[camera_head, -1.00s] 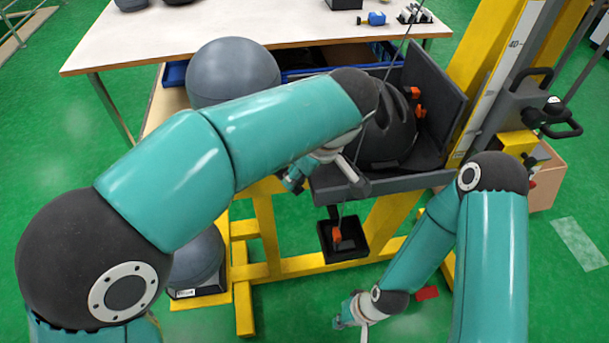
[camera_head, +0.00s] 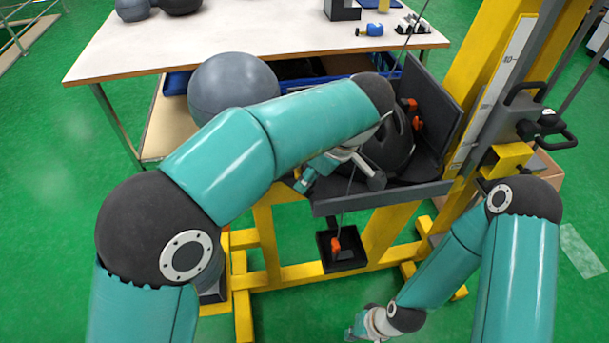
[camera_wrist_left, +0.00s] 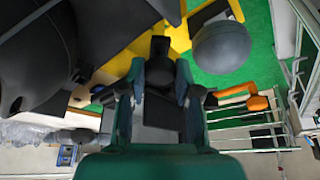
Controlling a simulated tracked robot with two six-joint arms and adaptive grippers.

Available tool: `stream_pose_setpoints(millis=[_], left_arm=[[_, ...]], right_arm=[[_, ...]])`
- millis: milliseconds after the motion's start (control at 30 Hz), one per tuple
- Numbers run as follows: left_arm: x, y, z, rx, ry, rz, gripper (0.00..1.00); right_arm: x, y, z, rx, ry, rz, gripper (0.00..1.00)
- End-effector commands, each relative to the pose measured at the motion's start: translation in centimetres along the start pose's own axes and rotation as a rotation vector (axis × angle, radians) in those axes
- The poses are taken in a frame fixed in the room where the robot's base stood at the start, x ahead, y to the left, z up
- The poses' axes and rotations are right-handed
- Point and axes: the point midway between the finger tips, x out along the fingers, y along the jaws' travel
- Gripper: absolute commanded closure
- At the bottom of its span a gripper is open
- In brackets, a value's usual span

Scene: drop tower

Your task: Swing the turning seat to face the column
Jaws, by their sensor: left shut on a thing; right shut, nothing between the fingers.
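The dark grey seat has a flat base (camera_head: 400,193) and an upright back plate (camera_head: 437,115). A black helmet-like shape (camera_head: 390,150) with orange parts beside it sits in the seat. The yellow column (camera_head: 487,75) with a pale scale strip stands right of the seat. My left gripper (camera_head: 308,178) is at the seat's left edge, partly hidden by my arm. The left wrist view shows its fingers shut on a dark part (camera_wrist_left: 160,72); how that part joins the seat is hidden. My right gripper (camera_head: 358,326) is shut and empty, low in front of the frame, apart from the seat.
A grey ball (camera_head: 232,85) stands behind my left arm, also in the left wrist view (camera_wrist_left: 221,47). A black box (camera_head: 345,262) with an orange part hangs below the seat. Yellow beams (camera_head: 268,235) support it. A white table (camera_head: 240,35) is behind. Green floor is clear at left.

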Motion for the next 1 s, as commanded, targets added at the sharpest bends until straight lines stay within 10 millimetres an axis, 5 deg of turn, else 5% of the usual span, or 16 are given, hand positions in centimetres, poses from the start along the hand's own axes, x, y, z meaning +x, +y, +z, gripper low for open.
stream_pose_setpoints(millis=[67,100,200,667,1000], left_arm=[[-0.2,0.3,-0.2,-0.003,0.003,0.014,1.0],[-0.2,0.3,-0.2,-0.003,0.003,0.015,0.61],[-0.2,0.2,-0.1,-0.003,0.002,0.013,0.44],[-0.8,0.1,-0.1,-0.002,0.0,0.007,0.44],[-5.5,0.0,0.0,-0.002,0.0,0.011,0.44]], right_arm=[[0.0,0.0,0.0,0.0,0.0,0.0,1.0],[0.0,0.0,0.0,0.0,0.0,0.0,1.0],[0.0,0.0,0.0,0.0,0.0,0.0,1.0],[-0.1,0.0,0.0,0.0,0.0,0.0,1.0],[-0.1,0.0,0.0,0.0,0.0,0.0,1.0]])
